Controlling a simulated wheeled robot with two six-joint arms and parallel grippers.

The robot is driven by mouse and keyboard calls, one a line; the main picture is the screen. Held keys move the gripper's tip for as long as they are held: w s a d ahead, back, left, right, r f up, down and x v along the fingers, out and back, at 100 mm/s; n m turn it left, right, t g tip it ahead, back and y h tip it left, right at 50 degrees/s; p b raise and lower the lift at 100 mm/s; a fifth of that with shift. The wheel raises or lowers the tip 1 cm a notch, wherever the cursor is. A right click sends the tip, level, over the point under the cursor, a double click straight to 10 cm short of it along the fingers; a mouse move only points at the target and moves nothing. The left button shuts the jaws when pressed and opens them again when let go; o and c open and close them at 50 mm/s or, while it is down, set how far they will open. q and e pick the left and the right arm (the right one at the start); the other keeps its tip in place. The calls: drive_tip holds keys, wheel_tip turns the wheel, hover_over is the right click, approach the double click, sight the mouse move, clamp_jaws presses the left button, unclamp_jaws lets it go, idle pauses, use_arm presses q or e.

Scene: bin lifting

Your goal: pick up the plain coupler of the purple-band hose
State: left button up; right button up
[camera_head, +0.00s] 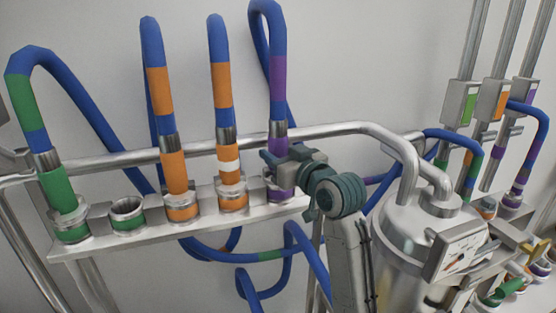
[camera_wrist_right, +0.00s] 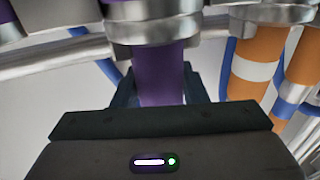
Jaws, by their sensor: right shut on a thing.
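The purple-band hose (camera_head: 278,75) is blue with a purple band and arches down to the rack at its right end. Its plain purple coupler (camera_head: 278,143) stands upright at a purple-ringed socket, with a steel ferrule above it. My right gripper (camera_head: 277,160) is shut around this coupler from the right, just above the socket, and hides part of it. In the right wrist view the purple coupler (camera_wrist_right: 160,78) sits between the dark fingers (camera_wrist_right: 160,92). Whether it is still seated in the socket I cannot tell. My left gripper is not in view.
The metal rack (camera_head: 150,238) also holds a green coupler (camera_head: 58,188), an empty green-ringed socket (camera_head: 127,212), a plain orange coupler (camera_head: 175,172) and a white-striped orange coupler (camera_head: 230,170) close to my right gripper. A steel vessel (camera_head: 400,255) stands at right, with more hoses beyond.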

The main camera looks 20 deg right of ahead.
sight(278, 118)
drive_tip(key=shift+r, duration=0.2)
wheel_tip(278, 118, up, 8)
drive_tip(key=b, duration=0.3)
drive_tip(key=shift+r, duration=0.1)
drive_tip(key=shift+r+b, duration=0.45)
drive_tip(key=shift+r, duration=0.3)
drive_tip(key=shift+f, duration=0.1)
